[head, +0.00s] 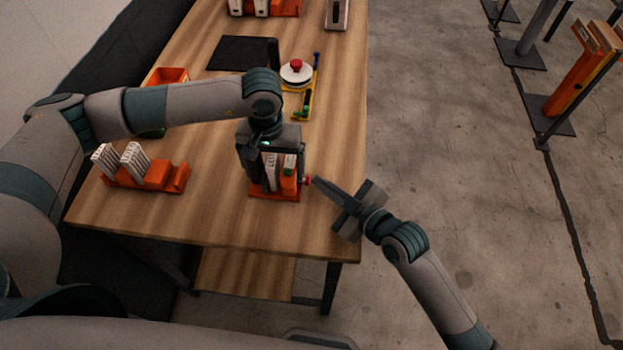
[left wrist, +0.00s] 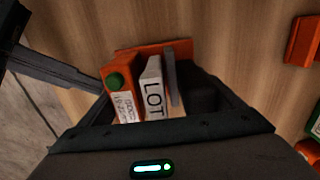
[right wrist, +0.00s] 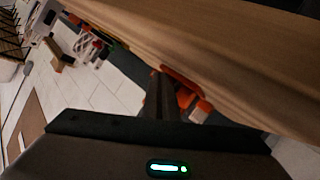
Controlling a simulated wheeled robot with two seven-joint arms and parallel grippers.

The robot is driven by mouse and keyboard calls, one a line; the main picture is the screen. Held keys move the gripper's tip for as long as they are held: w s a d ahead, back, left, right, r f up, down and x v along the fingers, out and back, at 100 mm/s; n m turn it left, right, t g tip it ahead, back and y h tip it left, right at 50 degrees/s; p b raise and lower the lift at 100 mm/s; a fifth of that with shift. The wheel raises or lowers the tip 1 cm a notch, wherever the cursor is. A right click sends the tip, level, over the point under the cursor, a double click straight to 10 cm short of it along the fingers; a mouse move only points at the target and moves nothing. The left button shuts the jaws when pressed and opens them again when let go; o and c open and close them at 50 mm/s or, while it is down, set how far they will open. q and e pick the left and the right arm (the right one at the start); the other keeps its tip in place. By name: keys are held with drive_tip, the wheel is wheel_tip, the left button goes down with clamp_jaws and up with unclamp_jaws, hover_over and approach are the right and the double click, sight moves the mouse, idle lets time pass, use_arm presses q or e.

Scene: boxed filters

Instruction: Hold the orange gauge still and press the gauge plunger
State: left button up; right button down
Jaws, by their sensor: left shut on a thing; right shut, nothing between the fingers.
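The orange gauge (head: 262,192) stands near the table's front right edge. A white box marked LOT (left wrist: 153,90) sits in it beside an orange block with a green knob (left wrist: 115,80). The red plunger (head: 308,181) sticks out of the gauge's right side. My left gripper (head: 268,165) reaches down from above and is shut on the gauge. My right gripper (head: 316,181) is shut and empty, its tip right beside the plunger; I cannot tell if they touch. It also shows in the left wrist view (left wrist: 95,85). In the right wrist view the plunger cannot be made out.
An orange rack (head: 150,178) with white boxes stands to the left. An orange bin (head: 167,75), a dark mat (head: 238,53) and a yellow fixture with a red-topped white disc (head: 297,75) lie further back. The table's right edge is close to the gauge, with open floor beyond.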

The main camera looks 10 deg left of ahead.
use_arm(q)
drive_tip(key=shift+d, duration=0.1)
use_arm(e)
drive_tip(key=shift+s+a, duration=0.1)
drive_tip(key=shift+a, duration=0.55)
idle(0.3)
use_arm(q)
drive_tip(key=shift+s+d, duration=0.15)
drive_tip(key=shift+d, duration=0.1)
use_arm(e)
drive_tip(key=shift+s+a+r, duration=0.1)
drive_tip(key=shift+a+r, duration=0.05)
drive_tip(key=shift+a, duration=0.3)
idle(0.4)
drive_tip(key=shift+d, duration=0.1)
use_arm(q)
drive_tip(key=shift+a, duration=0.2)
use_arm(e)
drive_tip(key=shift+d, duration=1.35)
use_arm(q)
drive_tip(key=shift+a, duration=0.1)
use_arm(e)
drive_tip(key=shift+d, duration=0.35)
drive_tip(key=shift+d, duration=0.1)
drive_tip(key=shift+w+d, duration=0.15)
drive_tip(key=shift+d, duration=1.05)
drive_tip(key=shift+w+d, duration=0.15)
drive_tip(key=shift+d, duration=1)
